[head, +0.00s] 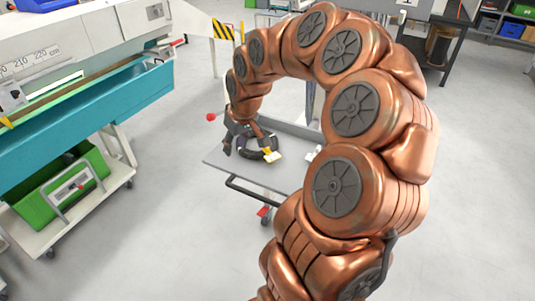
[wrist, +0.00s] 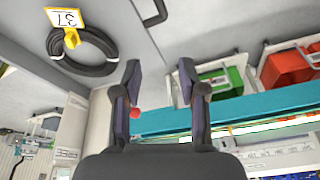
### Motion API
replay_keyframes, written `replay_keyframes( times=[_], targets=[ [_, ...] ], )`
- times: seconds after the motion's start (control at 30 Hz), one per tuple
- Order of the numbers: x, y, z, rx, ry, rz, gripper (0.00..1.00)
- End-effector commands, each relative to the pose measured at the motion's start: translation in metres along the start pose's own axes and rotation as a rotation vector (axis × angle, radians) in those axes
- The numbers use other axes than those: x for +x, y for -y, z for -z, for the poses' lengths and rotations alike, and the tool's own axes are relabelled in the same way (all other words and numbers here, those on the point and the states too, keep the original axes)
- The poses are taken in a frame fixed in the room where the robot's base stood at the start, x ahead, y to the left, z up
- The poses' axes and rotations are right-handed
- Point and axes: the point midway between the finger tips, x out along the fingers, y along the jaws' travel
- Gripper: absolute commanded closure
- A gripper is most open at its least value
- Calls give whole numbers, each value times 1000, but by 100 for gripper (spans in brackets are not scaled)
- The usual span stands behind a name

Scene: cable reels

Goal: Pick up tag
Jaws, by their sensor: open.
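The tag (wrist: 66,20) is a white plate marked 37 with a yellow clip. It sits at the edge of a black cable coil (wrist: 84,50) at the upper left of the wrist view. In the head view the tag (head: 273,156) shows at the front right of the coil, on a grey cart (head: 225,160). My gripper (wrist: 158,75) is open and empty; the tag lies off to the left of both fingers in the wrist view. In the head view my gripper hangs over the cart by the coil and hides part of it.
A small white item (head: 312,153) lies on the cart, partly behind my arm. A teal bench (head: 100,120) stands at the left, with a green bin (head: 62,187) below it. A red ball (head: 211,117) shows near the cart's rear left. Open floor surrounds the cart's front.

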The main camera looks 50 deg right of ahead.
Motion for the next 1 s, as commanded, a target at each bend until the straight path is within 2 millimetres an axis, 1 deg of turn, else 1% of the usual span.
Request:
replay_keyframes(
  times=[0.03, 0.07, 0.1, 0.2, 0.3, 0.33, 0.4, 0.5, 0.73, 1.0],
  targets=[
    [12, -29, 5, 34, -22, -10, 58],
    [16, -44, 8, 50, -37, -20, 58],
    [22, -64, 9, 70, -51, -32, 58],
    [34, -106, 7, 110, -77, -59, 58],
    [42, -137, 4, 141, -95, -82, 58],
    [44, -144, 3, 147, -99, -88, 58],
    [46, -154, 1, 156, -104, -97, 58],
    [50, -160, 1, 161, -107, -102, 58],
    [69, -161, 1, 161, -103, -99, 58],
    [81, -161, 2, 160, -104, -100, 58]
  ],
)
